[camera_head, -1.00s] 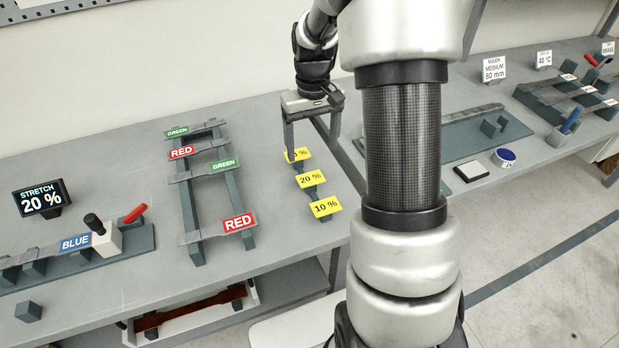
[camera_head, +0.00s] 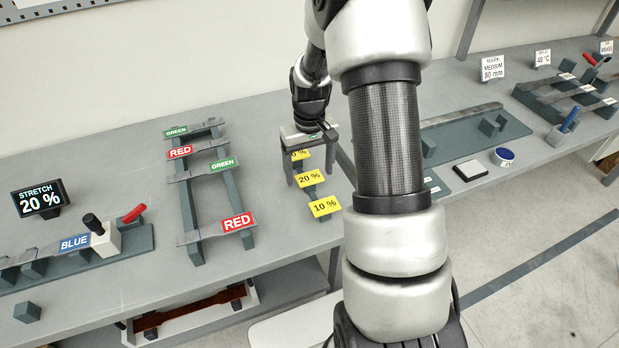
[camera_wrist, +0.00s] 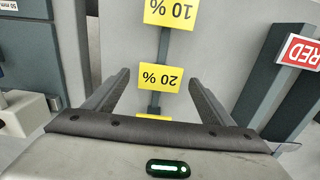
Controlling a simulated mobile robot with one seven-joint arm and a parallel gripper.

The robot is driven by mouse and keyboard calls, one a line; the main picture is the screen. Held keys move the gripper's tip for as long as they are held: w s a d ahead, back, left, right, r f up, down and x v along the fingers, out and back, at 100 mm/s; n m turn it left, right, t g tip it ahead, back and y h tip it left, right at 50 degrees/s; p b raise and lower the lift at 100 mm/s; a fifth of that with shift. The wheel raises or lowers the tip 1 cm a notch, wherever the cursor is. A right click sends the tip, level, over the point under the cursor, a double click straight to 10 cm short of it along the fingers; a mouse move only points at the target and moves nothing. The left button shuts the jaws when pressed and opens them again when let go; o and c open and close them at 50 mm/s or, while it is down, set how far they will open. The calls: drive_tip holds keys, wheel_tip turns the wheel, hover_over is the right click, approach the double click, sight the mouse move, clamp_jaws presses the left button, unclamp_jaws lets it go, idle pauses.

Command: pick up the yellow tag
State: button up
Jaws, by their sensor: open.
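Three yellow tags stand in a row on small dark supports on the grey bench. The nearest reads "10 %" (camera_head: 325,207), the middle one "20 %" (camera_head: 309,178), and the farthest (camera_head: 299,155) is partly hidden under my gripper, its first digit covered. My gripper (camera_head: 312,174) is open and points down, its fingers on either side of the "20 %" tag. In the wrist view the "20 %" tag (camera_wrist: 159,78) lies between the open fingers, apart from both. The "10 %" tag (camera_wrist: 171,13) is beyond the fingertips. The farthest tag shows only a thin edge.
Left of the tags is a rack (camera_head: 226,185) with strips labelled red and green. A "STRETCH 20 %" display (camera_head: 41,199) and a blue-labelled fixture (camera_head: 105,238) stand farther left. A blue round item (camera_head: 503,157) and a white pad (camera_head: 470,170) lie to the right.

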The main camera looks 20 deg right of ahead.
drive_tip(key=shift+f, duration=0.25)
idle(0.5)
drive_tip(key=c, duration=1.1)
